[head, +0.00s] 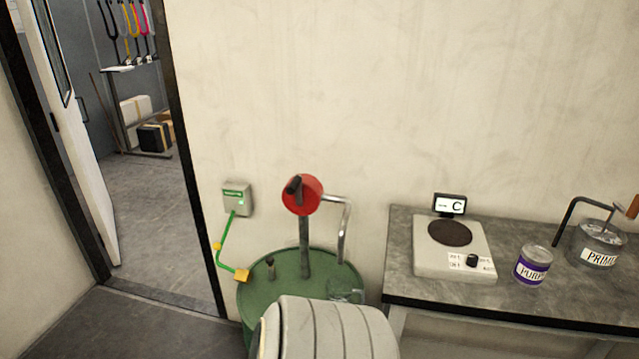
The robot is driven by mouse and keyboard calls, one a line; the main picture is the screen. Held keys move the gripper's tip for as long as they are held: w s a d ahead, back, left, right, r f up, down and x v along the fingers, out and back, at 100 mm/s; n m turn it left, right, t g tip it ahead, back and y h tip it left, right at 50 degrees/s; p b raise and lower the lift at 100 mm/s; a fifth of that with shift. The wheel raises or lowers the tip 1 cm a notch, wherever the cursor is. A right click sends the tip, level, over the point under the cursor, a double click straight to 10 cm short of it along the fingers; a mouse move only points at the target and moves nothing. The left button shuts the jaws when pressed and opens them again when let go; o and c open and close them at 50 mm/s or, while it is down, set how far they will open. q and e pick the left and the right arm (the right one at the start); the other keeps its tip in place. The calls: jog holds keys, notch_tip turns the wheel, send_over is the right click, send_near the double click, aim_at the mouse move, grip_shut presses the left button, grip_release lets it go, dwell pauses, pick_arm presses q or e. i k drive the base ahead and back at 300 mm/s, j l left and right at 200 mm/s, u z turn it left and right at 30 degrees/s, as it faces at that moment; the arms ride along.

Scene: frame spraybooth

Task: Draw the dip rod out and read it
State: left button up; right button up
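A green drum (258,297) stands against the wall at lower middle in the head view. A short dark fitting (270,267) rises upright from the left of its lid; it may be the top of the dip rod, but I cannot tell. A pump with a red round head (303,195) stands on a dark pipe (304,255) in the lid. Its silver spout (345,230) bends down to a clear vessel (345,288) at the lid's right edge. A pale arm link of mine hides the drum's front. Neither of my grippers is in view.
A green wire (225,240) runs from a wall box (237,198) to a yellow clamp (242,275) on the drum rim. A grey bench (400,275) at right holds a scale (455,262), a purple-labelled can (533,265) and a PRIME can (597,245). An open doorway (150,220) is at left.

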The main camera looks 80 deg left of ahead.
aim_at(270, 261)
jog(key=u, duration=2.9)
